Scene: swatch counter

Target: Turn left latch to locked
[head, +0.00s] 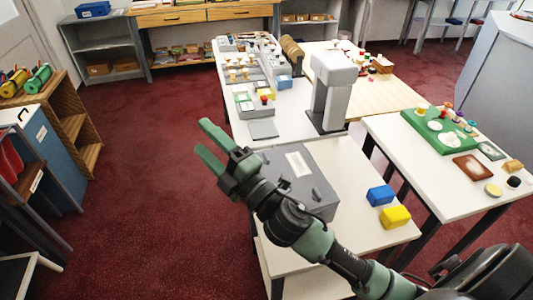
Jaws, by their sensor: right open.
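A grey case (322,178) with a pale label on its lid lies on the near white table. A small dark raised part (285,184), possibly the left latch, shows on the case just right of my wrist. A similar part (317,193) sits further right. They are too small for me to tell locked from unlocked. My right gripper (208,140) is open and empty, held to the left of the case over the floor. My right forearm crosses in front of the case and hides its near left part. My left gripper is not in view.
A blue block (380,195) and a yellow block (396,217) lie right of the case on the near white table (345,240). A white and grey upright device (332,85) stands behind it. Red carpet left of the table is clear.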

